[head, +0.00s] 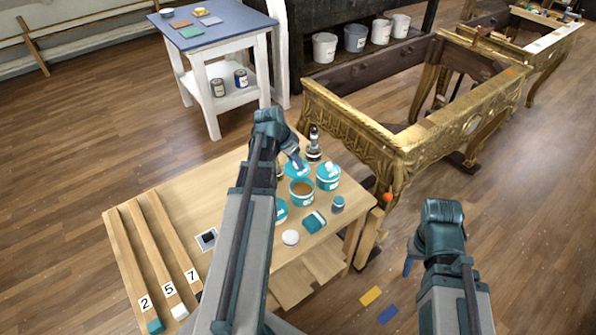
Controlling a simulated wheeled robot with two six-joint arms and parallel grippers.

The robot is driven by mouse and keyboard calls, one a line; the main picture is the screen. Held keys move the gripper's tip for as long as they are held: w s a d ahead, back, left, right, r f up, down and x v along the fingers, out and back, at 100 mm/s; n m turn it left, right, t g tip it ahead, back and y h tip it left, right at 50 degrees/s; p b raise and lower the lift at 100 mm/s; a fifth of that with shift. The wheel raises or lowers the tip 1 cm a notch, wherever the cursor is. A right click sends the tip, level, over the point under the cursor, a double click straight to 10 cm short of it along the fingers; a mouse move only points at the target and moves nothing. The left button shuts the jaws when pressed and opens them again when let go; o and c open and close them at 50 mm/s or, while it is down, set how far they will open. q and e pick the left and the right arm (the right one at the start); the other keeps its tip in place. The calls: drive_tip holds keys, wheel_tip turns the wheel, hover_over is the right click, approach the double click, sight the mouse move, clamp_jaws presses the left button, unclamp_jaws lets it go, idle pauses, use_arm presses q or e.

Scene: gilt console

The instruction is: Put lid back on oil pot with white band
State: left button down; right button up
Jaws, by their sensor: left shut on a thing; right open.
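An open pot (302,194) with brownish-amber oil inside stands on the wooden bench, teal and white on the outside. My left gripper (296,163) is shut on a teal lid (298,173), held just behind and above the open pot's far rim. A similar teal pot (328,178) with its lid on stands right beside it. Another teal pot (281,211) is partly hidden by my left arm. Which pot carries a white band is hard to tell at this size. My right gripper (408,262) is open, low to the right of the bench, and apart from everything on it.
A dark bottle-like tool (313,143) stands behind the pots. A small jar (338,203), a teal block (314,222) and a white round piece (290,237) lie in front. An orange ball (387,197) is near the gilt console (400,145). Numbered wooden strips (150,262) lie at left.

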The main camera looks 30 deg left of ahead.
sight(298, 174)
use_arm(q)
drive_tip(key=shift+d+f+m, duration=0.2)
drive_tip(key=shift+d+m, duration=0.05)
drive_tip(key=shift+d, duration=0.25)
drive_tip(key=shift+d+f+m, duration=0.15)
drive_tip(key=shift+d+m, duration=0.1)
drive_tip(key=shift+d, duration=0.2)
drive_tip(key=shift+f, duration=0.15)
wheel_tip(298, 174, down, 6)
drive_tip(key=b, duration=0.6)
drive_tip(key=shift+b, duration=0.3)
drive_tip(key=shift+f, duration=0.2)
idle(0.9)
drive_tip(key=shift+c, duration=0.2)
unclamp_jaws()
idle(0.4)
drive_tip(key=shift+r, duration=0.15)
